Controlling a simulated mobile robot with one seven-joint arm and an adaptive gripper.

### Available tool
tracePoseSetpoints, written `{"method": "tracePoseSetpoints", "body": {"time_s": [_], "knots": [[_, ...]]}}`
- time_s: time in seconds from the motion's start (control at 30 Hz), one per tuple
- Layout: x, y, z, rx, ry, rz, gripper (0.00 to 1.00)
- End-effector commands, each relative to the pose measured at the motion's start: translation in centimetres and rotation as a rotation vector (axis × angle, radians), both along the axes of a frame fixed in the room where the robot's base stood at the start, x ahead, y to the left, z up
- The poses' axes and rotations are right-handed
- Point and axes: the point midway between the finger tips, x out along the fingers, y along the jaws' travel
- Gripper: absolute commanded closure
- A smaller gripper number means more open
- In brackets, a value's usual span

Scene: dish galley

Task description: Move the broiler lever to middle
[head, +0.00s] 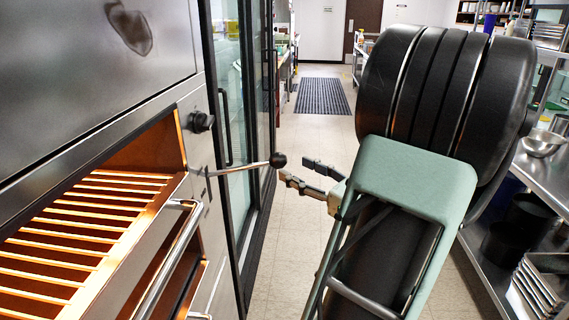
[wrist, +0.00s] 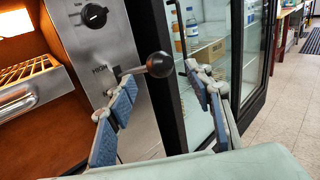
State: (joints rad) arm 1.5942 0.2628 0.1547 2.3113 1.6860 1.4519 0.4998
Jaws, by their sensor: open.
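The broiler (head: 205,235) is a stainless steel unit on the left with a glowing orange opening. Its lever (head: 243,166) is a thin metal rod that sticks out from the front panel and ends in a black ball knob (head: 278,160). In the wrist view the ball knob (wrist: 160,65) shows between and beyond the two fingertips. My gripper (head: 294,168) is open and empty, its fingertips close to the knob. In the wrist view my gripper (wrist: 161,76) has blue-padded fingers spread to either side of the knob. I cannot tell whether a finger touches it.
A black dial (head: 201,122) sits above the lever, and a bar handle (head: 170,255) is below it. A glass-door fridge (head: 229,90) stands just beyond the broiler. A steel shelf table (head: 545,180) with bowls is on the right.

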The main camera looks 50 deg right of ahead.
Motion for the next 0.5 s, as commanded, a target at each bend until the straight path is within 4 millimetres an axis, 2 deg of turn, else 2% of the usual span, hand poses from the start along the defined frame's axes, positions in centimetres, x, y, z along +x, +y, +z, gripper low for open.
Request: {"method": "tracePoseSetpoints", "body": {"time_s": [0.1, 0.23, 0.5], "knots": [[2.3, 0.0, 0.0, -0.001, 0.000, 0.003, 0.53], [4.1, -0.1, -0.1, 0.000, 0.001, 0.003, 0.53], [5.4, -0.2, 0.0, -0.001, 0.001, 0.001, 0.53]]}}
